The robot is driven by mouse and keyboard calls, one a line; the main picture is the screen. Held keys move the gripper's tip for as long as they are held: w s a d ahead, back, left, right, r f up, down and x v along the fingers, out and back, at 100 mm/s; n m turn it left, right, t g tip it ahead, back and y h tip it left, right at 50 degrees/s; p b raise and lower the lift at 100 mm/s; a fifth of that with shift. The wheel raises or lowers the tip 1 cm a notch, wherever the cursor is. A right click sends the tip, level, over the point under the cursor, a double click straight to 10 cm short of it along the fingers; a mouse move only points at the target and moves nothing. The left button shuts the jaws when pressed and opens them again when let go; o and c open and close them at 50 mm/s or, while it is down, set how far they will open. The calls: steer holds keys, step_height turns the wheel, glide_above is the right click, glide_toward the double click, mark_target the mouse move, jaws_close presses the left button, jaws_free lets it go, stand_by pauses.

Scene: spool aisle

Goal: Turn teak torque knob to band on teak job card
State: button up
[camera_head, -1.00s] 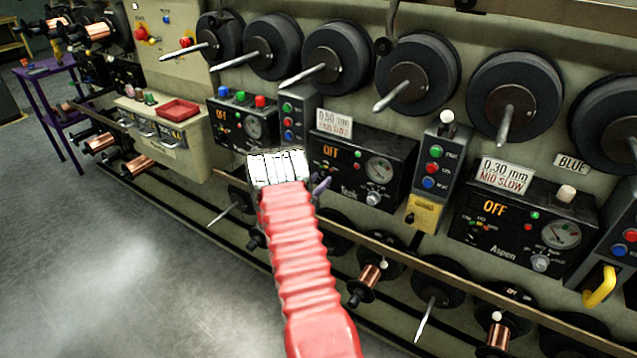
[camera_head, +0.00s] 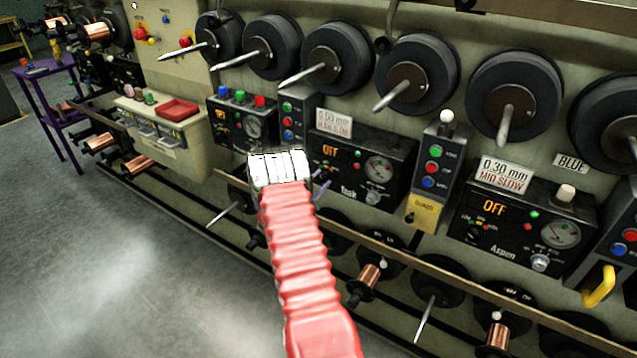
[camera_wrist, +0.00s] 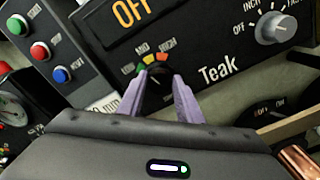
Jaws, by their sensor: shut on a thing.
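The Teak control box (camera_head: 345,170) is in the middle of the body view, its display reading OFF. A job card (camera_head: 334,123) stands on top of it, showing 0.50 mm and a red line too blurred to read surely. In the wrist view the dark torque knob (camera_wrist: 155,88) sits under a green, yellow and orange-red arc (camera_wrist: 152,58). My gripper (camera_wrist: 160,85) has its two purple fingers on either side of the knob, shut on it. The knob's pointer is hard to read. In the body view my gripper (camera_head: 321,188) is partly hidden behind my arm.
The Teak box's grey speed knob (camera_wrist: 272,28) is at the right of the wrist view. A button panel (camera_head: 433,168) stands to the right, with the Aspen box (camera_head: 510,225) beyond it. A wooden rail (camera_head: 400,255) runs below the boxes.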

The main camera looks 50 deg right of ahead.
steer(key=m, duration=0.5)
steer(key=shift+s+d+m, duration=0.15)
steer(key=shift+m, duration=0.15)
steer(key=m, duration=0.4)
steer(key=shift+s+f+m, duration=0.1)
steer(key=shift+f+m, duration=0.1)
steer(key=shift+m, duration=0.2)
steer(key=o, duration=1)
steer(key=shift+o, duration=0.2)
steer(key=shift+a, duration=0.55)
steer(key=s+a, duration=0.1)
steer(key=a, duration=1.1)
steer(key=shift+a, duration=0.4)
